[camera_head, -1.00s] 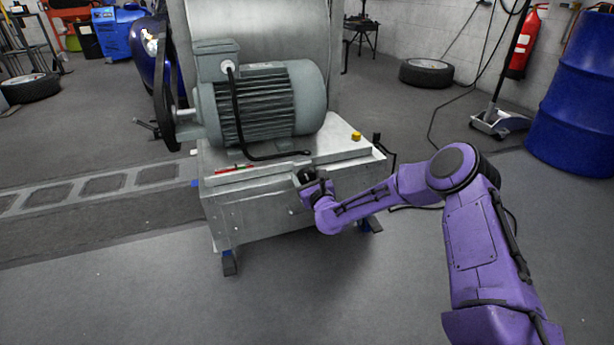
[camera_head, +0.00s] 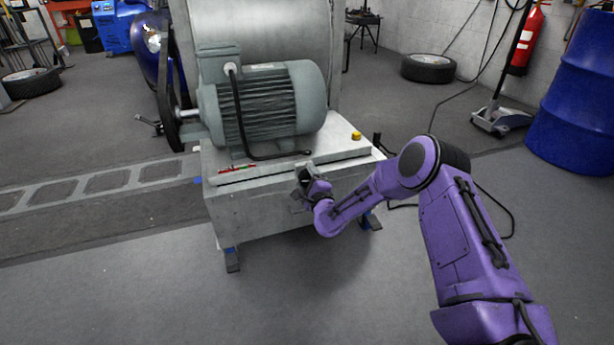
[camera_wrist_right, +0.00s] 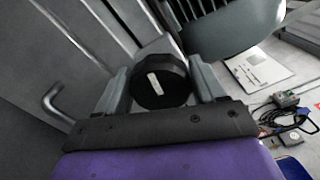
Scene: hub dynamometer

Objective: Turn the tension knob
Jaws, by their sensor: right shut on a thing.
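The tension knob (camera_wrist_right: 160,82) is a round black knob with a short white mark on its face, in the middle of the right wrist view. My right gripper (camera_wrist_right: 163,88) has one finger on each side of it and is shut on it. In the head view my right gripper (camera_head: 305,182) is at the front face of the grey dynamometer base (camera_head: 255,208), just below its top edge. The knob is mostly hidden by the gripper there. My left gripper is not in view.
A grey electric motor (camera_head: 268,105) with a black cable sits on the base. A yellow button (camera_head: 356,135) is on the top right. A blue barrel (camera_head: 575,110) stands at the right. The floor in front is clear.

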